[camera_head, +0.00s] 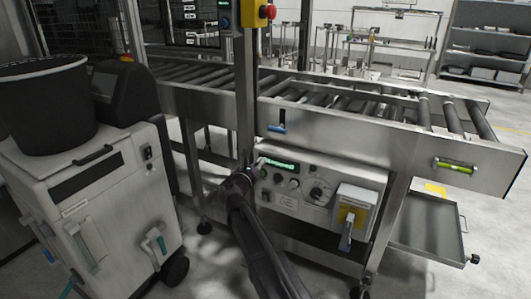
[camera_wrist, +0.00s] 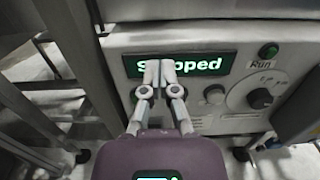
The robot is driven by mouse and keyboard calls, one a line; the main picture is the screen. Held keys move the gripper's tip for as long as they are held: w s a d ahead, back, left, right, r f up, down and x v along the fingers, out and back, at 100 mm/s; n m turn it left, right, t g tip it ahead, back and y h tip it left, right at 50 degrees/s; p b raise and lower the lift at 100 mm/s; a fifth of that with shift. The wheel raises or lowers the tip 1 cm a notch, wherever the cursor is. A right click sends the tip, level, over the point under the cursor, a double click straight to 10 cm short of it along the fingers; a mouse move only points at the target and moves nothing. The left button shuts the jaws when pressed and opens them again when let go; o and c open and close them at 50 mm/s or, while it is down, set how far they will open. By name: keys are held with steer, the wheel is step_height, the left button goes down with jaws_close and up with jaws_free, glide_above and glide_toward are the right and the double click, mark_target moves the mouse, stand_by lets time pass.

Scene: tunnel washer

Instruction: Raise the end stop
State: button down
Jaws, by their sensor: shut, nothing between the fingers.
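A roller conveyor (camera_head: 330,125) runs across the head view. On its side plate a blue-handled lever (camera_head: 277,128) sits at the bottom of a dark vertical slot; I cannot tell for sure that it works the end stop. No raised stop plate is clear among the rollers. My gripper (camera_head: 255,166) is at the left end of the control panel, below the lever. In the wrist view my gripper (camera_wrist: 158,70) is shut and empty, its fingertips in front of the display (camera_wrist: 205,66) reading "Stopped", hiding some letters. I cannot tell if they touch it.
The panel (camera_head: 315,185) has knobs, a green button (camera_wrist: 268,51) labelled "Run" and a grey switch box (camera_head: 353,210). A steel post (camera_head: 247,80) rises beside my gripper. A white cart with a black bucket (camera_head: 45,108) stands left. Floor at front right is clear.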

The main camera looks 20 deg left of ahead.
mark_target(273, 152)
steer(key=w, duration=1)
steer(key=shift+d+r, duration=0.25)
steer(key=shift+d, duration=0.1)
steer(key=shift+s+r+p, duration=0.1)
steer(key=shift+r+p, duration=0.4)
steer(key=shift+p, duration=0.3)
steer(key=shift+w+d+r+p, duration=0.1)
steer(key=shift+w+r+p, duration=0.05)
steer(key=shift+r+p, duration=0.55)
steer(key=shift+w+r+p, duration=0.15)
steer(key=shift+r+p, duration=0.5)
steer(key=shift+r, duration=0.05)
steer(key=shift+r, duration=0.15)
step_height(273, 152, up, 6)
steer(key=p, duration=0.6)
steer(key=shift+f, duration=0.2)
